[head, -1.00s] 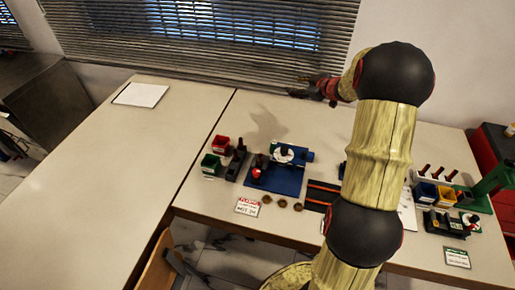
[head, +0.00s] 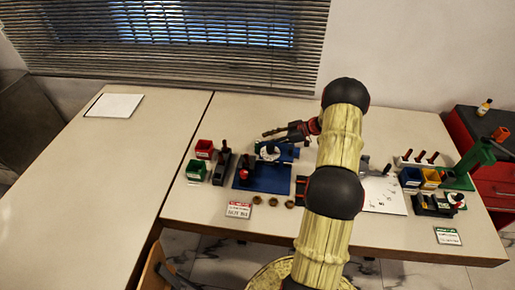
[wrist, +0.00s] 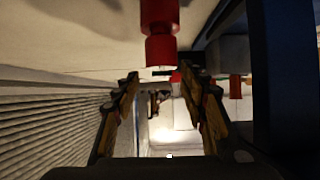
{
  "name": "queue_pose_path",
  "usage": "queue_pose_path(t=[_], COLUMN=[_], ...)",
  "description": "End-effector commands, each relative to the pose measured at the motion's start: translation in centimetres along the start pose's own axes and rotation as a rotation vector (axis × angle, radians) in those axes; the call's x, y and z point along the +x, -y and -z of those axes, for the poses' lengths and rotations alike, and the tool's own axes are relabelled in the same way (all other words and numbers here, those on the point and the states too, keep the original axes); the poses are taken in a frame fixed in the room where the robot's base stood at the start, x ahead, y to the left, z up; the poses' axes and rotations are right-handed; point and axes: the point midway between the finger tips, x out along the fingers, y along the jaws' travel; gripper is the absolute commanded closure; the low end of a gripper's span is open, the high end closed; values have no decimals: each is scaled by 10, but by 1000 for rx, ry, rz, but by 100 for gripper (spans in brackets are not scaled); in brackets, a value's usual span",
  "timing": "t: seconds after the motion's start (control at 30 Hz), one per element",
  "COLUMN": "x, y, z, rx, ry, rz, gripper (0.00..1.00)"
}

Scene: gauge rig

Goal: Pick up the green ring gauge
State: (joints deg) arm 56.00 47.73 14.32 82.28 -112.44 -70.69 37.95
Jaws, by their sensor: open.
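I cannot make out a green ring gauge for certain in either view. My gripper (head: 268,132) is open and empty, above the back of the table by the blue fixture (head: 268,180). In the wrist view my gripper (wrist: 160,73) shows two spread fingers, with a red cylindrical handle (wrist: 159,28) at the top, beyond or above the gap. A white round part with a black centre (head: 268,151) sits on the blue fixture. Small brown rings (head: 273,202) lie in front of it. My arm hides part of the table's middle.
A red bin (head: 204,148) and a green bin (head: 196,169) stand left of the fixture, beside a black rack (head: 221,168). At right are a blue bin (head: 410,177), a yellow bin (head: 431,178) and a green stand (head: 474,163). The left table (head: 90,180) is mostly clear.

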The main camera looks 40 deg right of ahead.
Motion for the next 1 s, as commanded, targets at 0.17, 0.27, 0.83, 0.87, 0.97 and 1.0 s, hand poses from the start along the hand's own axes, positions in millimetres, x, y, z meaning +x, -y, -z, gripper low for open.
queue_pose_path(t=[0.17,0.27,0.83,0.87,0.97,1.0], x=[25,40,47,47,47,47], y=[3,4,3,3,3,3], z=[-4,-4,-2,-2,-2,-2], rx=[-2,-2,-1,-1,-1,-1], ry=[1,1,1,1,1,1], rz=[2,2,-1,-1,-1,-1], gripper=[57,57,72,74,79,82])
